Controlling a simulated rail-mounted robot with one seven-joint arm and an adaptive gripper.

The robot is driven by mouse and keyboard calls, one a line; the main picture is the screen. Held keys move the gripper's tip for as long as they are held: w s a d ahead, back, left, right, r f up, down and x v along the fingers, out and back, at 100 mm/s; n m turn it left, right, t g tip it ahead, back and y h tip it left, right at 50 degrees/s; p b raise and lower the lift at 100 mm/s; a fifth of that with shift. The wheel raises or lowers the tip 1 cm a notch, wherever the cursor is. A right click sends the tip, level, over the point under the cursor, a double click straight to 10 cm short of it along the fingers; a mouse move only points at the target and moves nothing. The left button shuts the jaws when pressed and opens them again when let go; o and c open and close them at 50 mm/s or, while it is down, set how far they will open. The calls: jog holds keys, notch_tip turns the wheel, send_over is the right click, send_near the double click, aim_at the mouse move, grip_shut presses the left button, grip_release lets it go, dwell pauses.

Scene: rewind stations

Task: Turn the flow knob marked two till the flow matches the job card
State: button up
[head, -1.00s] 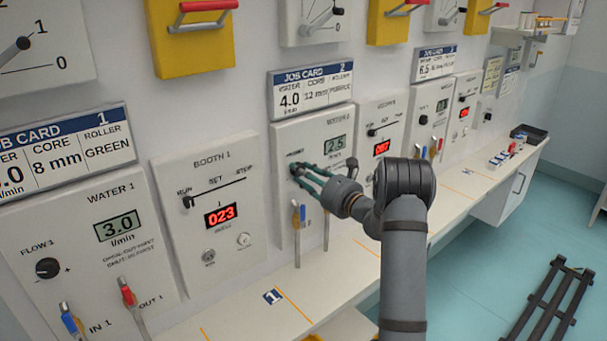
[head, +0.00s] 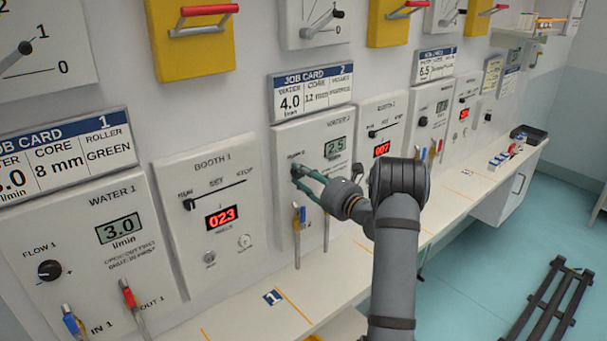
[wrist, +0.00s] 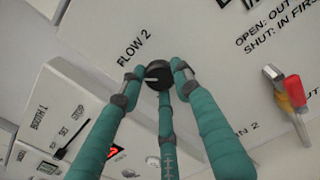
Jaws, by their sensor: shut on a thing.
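The flow knob marked two (wrist: 156,72) is a black knob with a pale pointer line, under the "FLOW 2" label in the wrist view. My gripper (head: 302,172) has its teal fingers shut around this knob on the Water 2 panel (head: 290,148); the fingers partly hide it. In the wrist view my gripper (wrist: 158,80) shows fingers on both sides of the knob and one below. The Water 2 display (head: 335,147) reads about 2.5. The job card marked 2 (head: 312,92) above it shows water 4.0.
A blue-handled valve (head: 299,216) stands just below the knob, and a red-handled valve (wrist: 290,92) shows at right in the wrist view. The Booth 1 panel (head: 235,170) is to the left. The bench (head: 330,270) below is mostly clear.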

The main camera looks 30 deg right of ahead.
jog(key=m+p, duration=0.1)
jog(key=m, duration=0.2)
jog(key=shift+f+m+p, duration=0.1)
jog(key=shift+m+p, duration=0.2)
jog(key=shift+m, duration=0.6)
jog(key=shift+f+p, duration=0.15)
jog(key=shift+p, duration=0.15)
jog(key=o, duration=1.1)
jog(key=shift+o, duration=0.2)
jog(key=shift+r, duration=0.2)
jog(key=v, duration=1.2)
jog(key=shift+w, duration=0.1)
